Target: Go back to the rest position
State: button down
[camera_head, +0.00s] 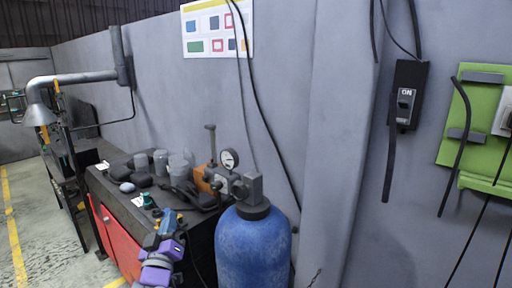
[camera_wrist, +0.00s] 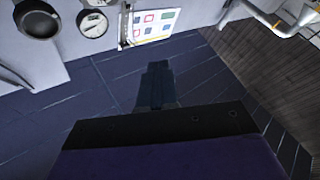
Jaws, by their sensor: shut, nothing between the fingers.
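My gripper (camera_wrist: 157,85) shows in the wrist view as a dark, narrow pair of fingers pressed together, with nothing held. It points toward a dark, panelled surface. In the head view my purple and grey arm reaches up from the lower edge in front of the red-sided workbench (camera_head: 117,243).
A blue gas cylinder (camera_head: 253,250) stands right of my arm. A switch box (camera_head: 405,100) and green panel (camera_head: 478,125) are on the wall. Open floor (camera_head: 45,225) lies at left.

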jog(key=d+f+g+y+b, duration=0.3)
jog(key=d+f+g+b, duration=0.4)
jog(key=f, duration=0.3)
jog(key=s+d+f+m+g+b, duration=0.1)
jog(key=s+d+f+g+b, duration=0.4)
jog(key=s+d+f, duration=0.45)
jog(key=s+d+f+m+g+h+b, duration=0.1)
jog(key=s+d+f+g+b, duration=0.1)
jog(key=s+d, duration=0.4)
jog(key=s+d+f+m+g+h+b, duration=0.1)
jog(key=s+d+f+g, duration=0.4)
jog(key=s, duration=0.9)
jog(key=s+d+f+m+g+h+b, duration=0.2)
jog(key=s+d+f+m+g+b, duration=0.1)
jog(key=s+d, duration=0.6)
jog(key=shift+s+f+g+b, duration=0.6)
jog(key=shift+s+f, duration=0.2)
jog(key=shift+s, duration=0.3)
jog(key=shift+d, duration=0.1)
